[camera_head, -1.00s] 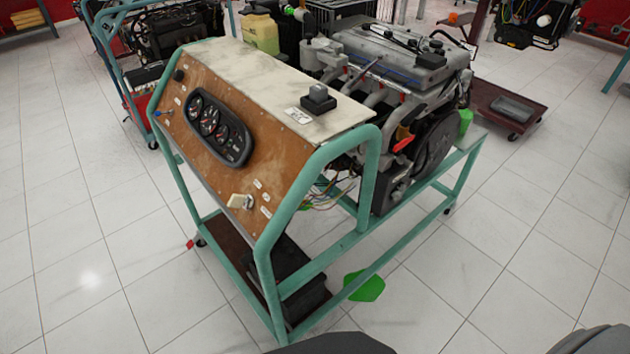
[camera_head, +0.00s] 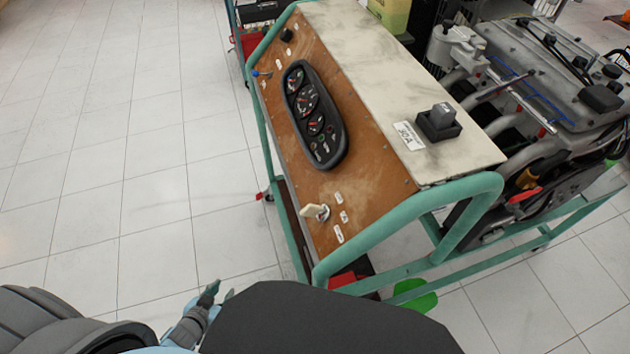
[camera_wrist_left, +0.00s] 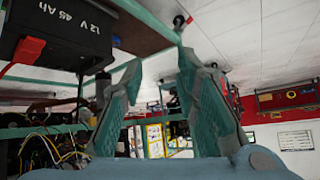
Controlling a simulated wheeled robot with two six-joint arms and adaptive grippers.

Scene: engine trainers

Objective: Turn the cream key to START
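The cream key (camera_head: 315,211) sits in a switch low on the brown sloped panel (camera_head: 361,184) of the engine trainer. Small white labels are beside it; their words are too small to read. My left gripper (camera_head: 217,292) is at the bottom of the head view, left of and below the key, apart from the panel. In the left wrist view its two fingers (camera_wrist_left: 160,85) stand apart with nothing between them. The key does not show in the left wrist view. My right gripper is not in view.
A teal tube frame (camera_head: 415,208) edges the panel. A gauge cluster (camera_head: 313,115) is above the key. A black battery (camera_wrist_left: 60,35) shows close by in the left wrist view. White tiled floor (camera_head: 120,190) lies open at left.

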